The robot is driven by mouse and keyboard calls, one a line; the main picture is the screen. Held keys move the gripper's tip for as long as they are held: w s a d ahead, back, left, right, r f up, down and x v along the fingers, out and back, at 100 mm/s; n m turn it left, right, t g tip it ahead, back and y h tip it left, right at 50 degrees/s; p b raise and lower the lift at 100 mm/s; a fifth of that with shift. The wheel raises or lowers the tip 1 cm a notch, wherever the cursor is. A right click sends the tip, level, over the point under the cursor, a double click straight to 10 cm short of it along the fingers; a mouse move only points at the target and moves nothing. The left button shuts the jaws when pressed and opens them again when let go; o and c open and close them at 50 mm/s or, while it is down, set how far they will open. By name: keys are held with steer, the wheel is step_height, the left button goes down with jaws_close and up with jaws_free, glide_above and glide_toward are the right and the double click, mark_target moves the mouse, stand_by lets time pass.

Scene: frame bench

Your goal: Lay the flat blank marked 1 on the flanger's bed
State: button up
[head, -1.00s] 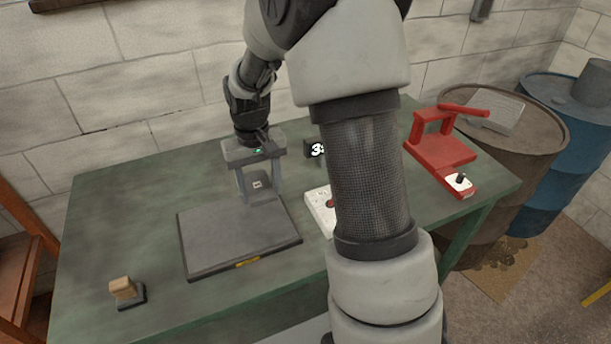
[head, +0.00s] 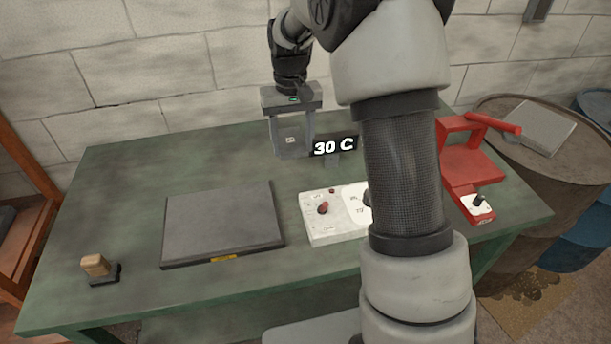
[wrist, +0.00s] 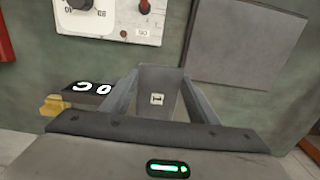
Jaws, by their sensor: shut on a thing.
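My gripper (head: 291,143) is shut on a small grey flat blank (head: 290,139) and holds it upright over the back of the green bench. In the wrist view the blank (wrist: 158,92) sits between the two fingers, with a small white label marked 1 facing the camera. A red machine with a lever handle (head: 467,165), apparently the flanger, stands at the bench's right end, well to the right of my gripper. My arm stands between them in the head view.
A dark flat plate (head: 222,226) lies left of a white control box (head: 325,228) with knobs. A black display reading 30 C (head: 334,147) stands beside my gripper. A wooden-handled block (head: 98,268) sits front left. Barrels (head: 540,140) stand at right.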

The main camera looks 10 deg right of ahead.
steer(key=shift+w+d, duration=0.15)
steer(key=shift+f, duration=0.25)
glide_toward(310, 181)
steer(key=s+a+f, duration=0.2)
steer(key=a+f, duration=0.1)
steer(key=s+a+f, duration=0.1)
steer(key=a, duration=0.1)
steer(key=shift+s+f, duration=0.2)
steer(key=shift+f, duration=0.15)
steer(key=d, duration=0.4)
steer(key=shift+d+p, duration=0.1)
steer(key=shift+p, duration=0.2)
steer(key=shift+s+f, duration=0.1)
steer(key=shift+f, duration=0.7)
steer(key=o, duration=1.7)
steer(key=shift+c, duration=0.2)
